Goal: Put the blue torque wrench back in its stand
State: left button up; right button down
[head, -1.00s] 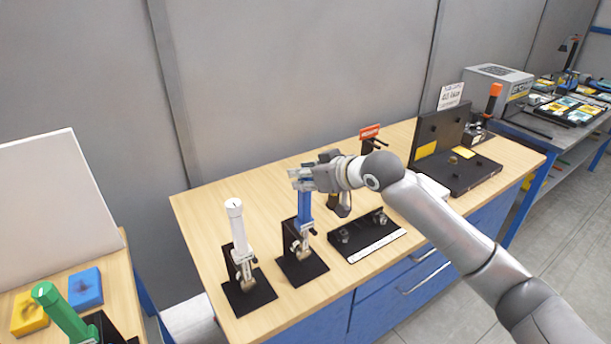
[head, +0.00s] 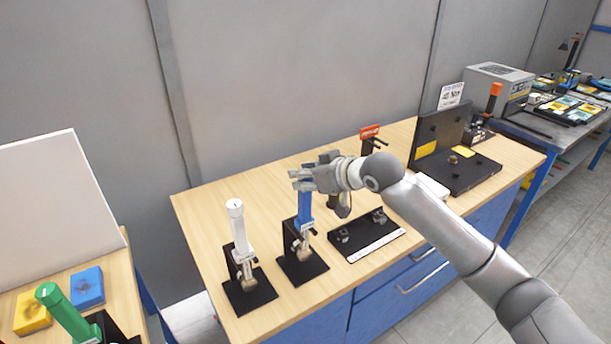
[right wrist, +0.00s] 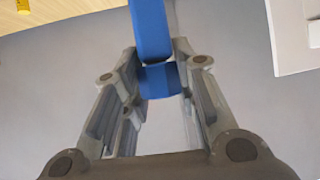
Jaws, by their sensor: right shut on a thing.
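The blue torque wrench (head: 304,212) stands upright at its black stand (head: 312,269) on the wooden workbench. Its lower end is at the stand's upright bracket; I cannot tell how fully it is seated. My right gripper (head: 303,179) is shut on the top of the blue handle and hides its upper end. In the right wrist view, the blue handle (right wrist: 151,30) runs down between the two fingers (right wrist: 158,82). My left gripper is not in view.
A white torque wrench (head: 239,226) stands in its own black stand just left. A black holder (head: 372,236) with a white label strip lies close on the right. A green tool (head: 65,312) is at the lower left. A grey wall is behind the bench.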

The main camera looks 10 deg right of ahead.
jog(key=shift+f, duration=0.65)
dwell(0.9)
